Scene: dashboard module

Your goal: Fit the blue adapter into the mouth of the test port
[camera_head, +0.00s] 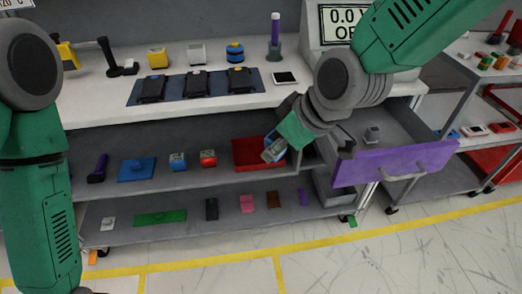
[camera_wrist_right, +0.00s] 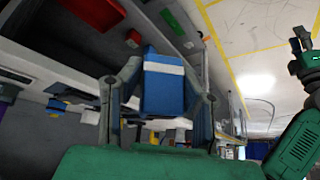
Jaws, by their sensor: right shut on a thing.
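My right gripper (camera_head: 272,148) is in front of the middle shelf, beside the red tray. In the right wrist view, my right gripper (camera_wrist_right: 163,85) is shut on the blue adapter (camera_wrist_right: 163,95), a blue block with a white band, one finger on each side. In the head view the adapter is mostly hidden by the gripper. I cannot clearly identify the test port; a small grey block (camera_head: 372,134) sits in the open drawer. My left arm comes in at the left of the head view, its gripper out of frame. A dark arm end (camera_wrist_right: 300,42) shows in the right wrist view, too unclear to tell its jaws.
The purple-fronted drawer (camera_head: 395,164) stands open at right. A red tray (camera_head: 250,153) and several small parts lie on the shelves. A meter (camera_head: 340,22) and dark mat (camera_head: 133,92) are on the bench top. A cart (camera_head: 465,67) stands at right; the floor in front is clear.

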